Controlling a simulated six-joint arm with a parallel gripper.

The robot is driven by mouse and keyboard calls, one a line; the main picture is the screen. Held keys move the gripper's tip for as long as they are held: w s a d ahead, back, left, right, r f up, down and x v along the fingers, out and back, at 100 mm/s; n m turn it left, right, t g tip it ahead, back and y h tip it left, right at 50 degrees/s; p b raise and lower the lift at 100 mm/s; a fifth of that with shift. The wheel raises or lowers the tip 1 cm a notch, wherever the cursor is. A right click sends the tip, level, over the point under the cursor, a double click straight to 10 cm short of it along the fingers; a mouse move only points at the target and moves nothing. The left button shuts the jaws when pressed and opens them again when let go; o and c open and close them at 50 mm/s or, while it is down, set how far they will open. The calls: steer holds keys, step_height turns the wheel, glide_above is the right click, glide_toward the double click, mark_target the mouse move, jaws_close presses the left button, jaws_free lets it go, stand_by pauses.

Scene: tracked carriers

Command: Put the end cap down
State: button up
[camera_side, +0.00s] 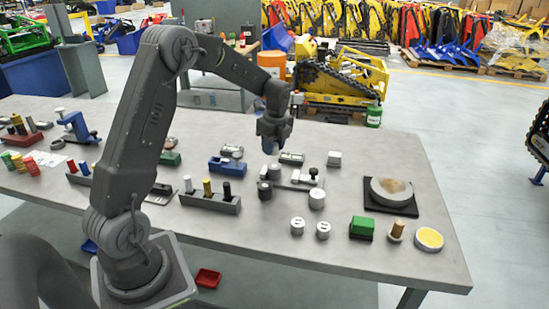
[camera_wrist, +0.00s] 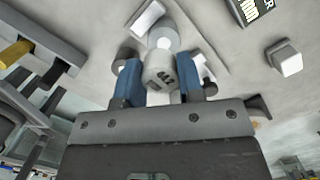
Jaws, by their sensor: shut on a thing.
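My gripper (camera_side: 270,147) hangs above the middle of the grey table in the side view. In the wrist view its blue fingers (camera_wrist: 165,85) are shut on a white cylindrical end cap (camera_wrist: 158,72) with dark printed marks. In the side view the held cap is hidden or too small to make out. Two similar white caps stand near the front edge, a left one (camera_side: 297,226) and a right one (camera_side: 323,230).
A blue fixture (camera_side: 228,167) and a grey holder with upright pegs (camera_side: 210,202) stand to the left. On the right are a black-based round plate (camera_side: 391,196), a green block (camera_side: 361,227) and a yellow-topped disc (camera_side: 429,239).

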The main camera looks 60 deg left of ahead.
mark_target(275, 166)
steer(key=shift+w+d+f, duration=0.15)
steer(key=shift+w, duration=0.05)
steer(key=shift+f, duration=2)
steer(key=shift+f, duration=0.1)
steer(key=o, duration=0.9)
